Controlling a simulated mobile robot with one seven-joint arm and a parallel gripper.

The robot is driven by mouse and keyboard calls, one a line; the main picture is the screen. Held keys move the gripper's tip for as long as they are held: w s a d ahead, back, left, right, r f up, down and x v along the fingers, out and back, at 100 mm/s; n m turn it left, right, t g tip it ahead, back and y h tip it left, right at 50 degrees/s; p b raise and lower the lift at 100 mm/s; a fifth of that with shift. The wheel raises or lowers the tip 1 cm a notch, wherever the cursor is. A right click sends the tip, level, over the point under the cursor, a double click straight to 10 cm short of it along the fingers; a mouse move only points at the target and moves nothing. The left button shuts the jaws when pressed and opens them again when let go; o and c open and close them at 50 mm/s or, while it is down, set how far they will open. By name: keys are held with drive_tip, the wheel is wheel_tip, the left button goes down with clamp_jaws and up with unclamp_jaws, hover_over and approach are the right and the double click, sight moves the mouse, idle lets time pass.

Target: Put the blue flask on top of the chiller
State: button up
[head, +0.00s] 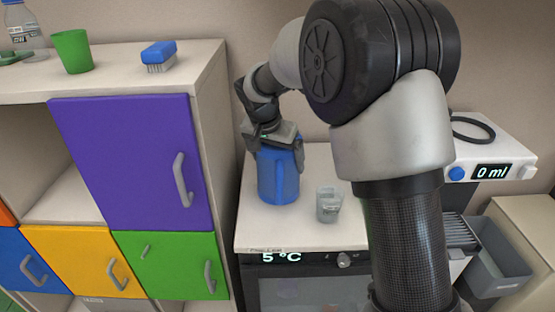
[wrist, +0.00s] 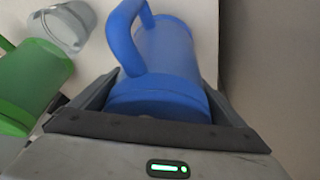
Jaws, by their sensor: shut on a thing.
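The blue flask (head: 279,178), with a handle, is upright at the left part of the white top of the chiller (head: 285,236), whose front display reads 5 °C. I cannot tell whether its base touches the top or hangs just above it. My gripper (head: 273,140) is over the flask and shut on its upper part. In the wrist view the flask (wrist: 172,50) sits between the fingers of my gripper (wrist: 160,112), with its handle toward the upper left.
A clear beaker (head: 329,204) stands right of the flask on the chiller. A green vessel (wrist: 28,82) shows in the wrist view. A cabinet (head: 213,75) adjoins on the left, bearing a green cup (head: 72,51) and a blue brush (head: 159,55). The chiller's front strip is clear.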

drive_tip(key=shift+f, duration=0.15)
drive_tip(key=o, duration=0.9)
